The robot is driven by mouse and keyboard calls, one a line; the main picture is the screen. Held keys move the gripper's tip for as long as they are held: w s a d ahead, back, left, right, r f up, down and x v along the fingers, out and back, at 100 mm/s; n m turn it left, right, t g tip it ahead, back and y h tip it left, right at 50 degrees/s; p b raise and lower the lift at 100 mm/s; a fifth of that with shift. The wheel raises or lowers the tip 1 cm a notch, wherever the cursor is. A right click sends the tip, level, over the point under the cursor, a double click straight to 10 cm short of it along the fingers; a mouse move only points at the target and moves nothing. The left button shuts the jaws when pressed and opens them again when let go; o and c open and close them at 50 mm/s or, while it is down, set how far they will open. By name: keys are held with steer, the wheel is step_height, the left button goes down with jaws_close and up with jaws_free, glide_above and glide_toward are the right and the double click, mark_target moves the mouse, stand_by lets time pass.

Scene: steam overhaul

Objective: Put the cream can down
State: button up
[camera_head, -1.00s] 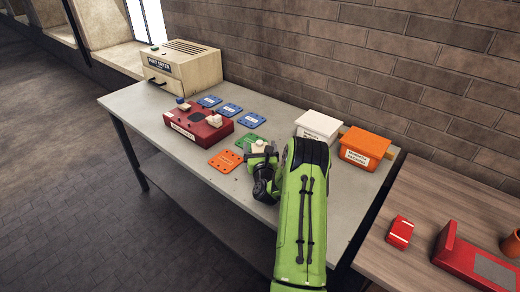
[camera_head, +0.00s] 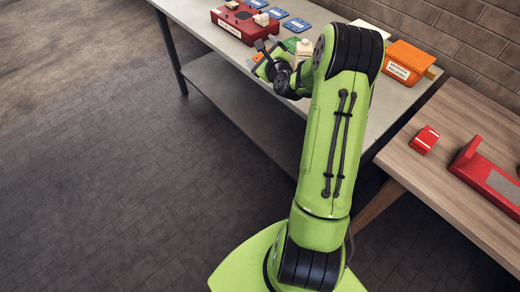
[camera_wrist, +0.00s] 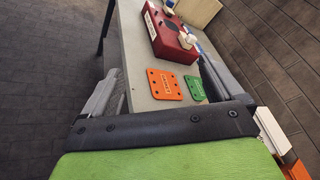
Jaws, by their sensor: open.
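The cream can (camera_head: 303,51) stands upright on the bench, just right of my gripper and partly hidden by my arm. It is beside the green plate (camera_head: 291,43); I cannot tell whether it rests partly on it. My gripper (camera_head: 266,48) is open and empty, at the bench's front edge, left of the can and apart from it. In the wrist view the open fingers (camera_wrist: 160,88) frame the bench, with the orange plate (camera_wrist: 164,84) and the green plate (camera_wrist: 194,88) ahead. I do not see the can there.
The grey bench (camera_head: 200,10) holds a red labelled box (camera_head: 240,22), several blue plates (camera_head: 297,25) and an orange bin (camera_head: 407,62). A white bin (camera_head: 370,30) is mostly behind my arm. A wooden table (camera_head: 440,175) with red items stands right. The floor at left is clear.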

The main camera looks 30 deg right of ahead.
steer(key=s+a+r+n+g+y, duration=0.2)
steer(key=s+a+r+n, duration=0.2)
steer(key=a+n, duration=0.45)
steer(key=s+a+r+n+g+y, duration=0.2)
steer(key=s+a+r+n, duration=0.2)
steer(key=a+n, duration=0.5)
steer(key=s+a+n+g, duration=0.2)
steer(key=s+a+n, duration=0.1)
steer(key=s, duration=0.6)
steer(key=s+a+n+g, duration=0.1)
steer(key=s+a+n, duration=0.1)
steer(key=s+n, duration=0.4)
steer(key=s+a+n+g, duration=0.2)
steer(key=s+a+n, duration=0.1)
steer(key=s, duration=0.9)
steer(key=shift+s+a+f+n+g, duration=0.3)
steer(key=shift+s+f+n, duration=0.1)
steer(key=shift+n, duration=0.25)
steer(key=shift+r, duration=0.1)
